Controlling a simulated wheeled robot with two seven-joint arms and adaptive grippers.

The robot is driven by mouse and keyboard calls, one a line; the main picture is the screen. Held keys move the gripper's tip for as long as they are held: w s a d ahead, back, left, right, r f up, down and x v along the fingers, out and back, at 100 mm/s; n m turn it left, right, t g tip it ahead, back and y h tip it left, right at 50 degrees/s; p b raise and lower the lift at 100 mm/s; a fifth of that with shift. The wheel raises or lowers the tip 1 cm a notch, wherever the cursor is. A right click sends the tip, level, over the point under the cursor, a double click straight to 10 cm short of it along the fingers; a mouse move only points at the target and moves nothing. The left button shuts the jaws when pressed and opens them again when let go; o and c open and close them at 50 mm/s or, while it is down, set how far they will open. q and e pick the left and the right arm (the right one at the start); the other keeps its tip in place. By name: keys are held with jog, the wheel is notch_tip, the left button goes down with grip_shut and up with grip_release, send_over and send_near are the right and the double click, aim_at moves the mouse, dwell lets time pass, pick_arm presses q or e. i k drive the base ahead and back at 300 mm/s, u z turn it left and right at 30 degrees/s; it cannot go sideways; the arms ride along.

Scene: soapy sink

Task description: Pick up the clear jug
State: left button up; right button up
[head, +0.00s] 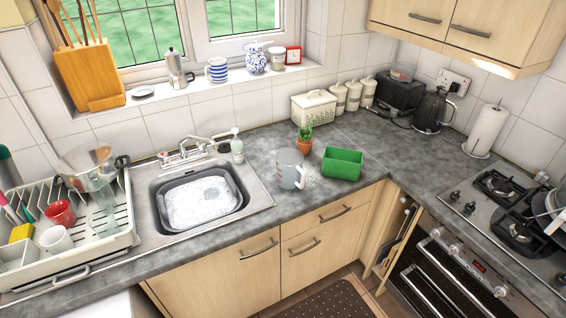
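A clear jug (289,171) with red markings stands upright on the grey worktop, right of the sink. Its handle appears to be on the right side. A green tub (342,163) is to its right, and a small potted cactus (304,139) stands just behind it. Another large clear vessel (90,170) is in the dish rack at the left; its exact shape is hard to tell. Neither of my grippers shows in the head view.
The steel sink (262,196) holds a grey basin of suds (200,200). A soap bottle (237,149) stands behind it by the tap (185,153). The white dish rack (120,241) holds cups. Worktop in front of the jug is clear. A hob (470,206) is at the right.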

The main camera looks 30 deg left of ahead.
aim_at(290, 175)
jog(key=u, duration=0.8)
jog(key=i, duration=1.05)
jog(key=u, duration=1)
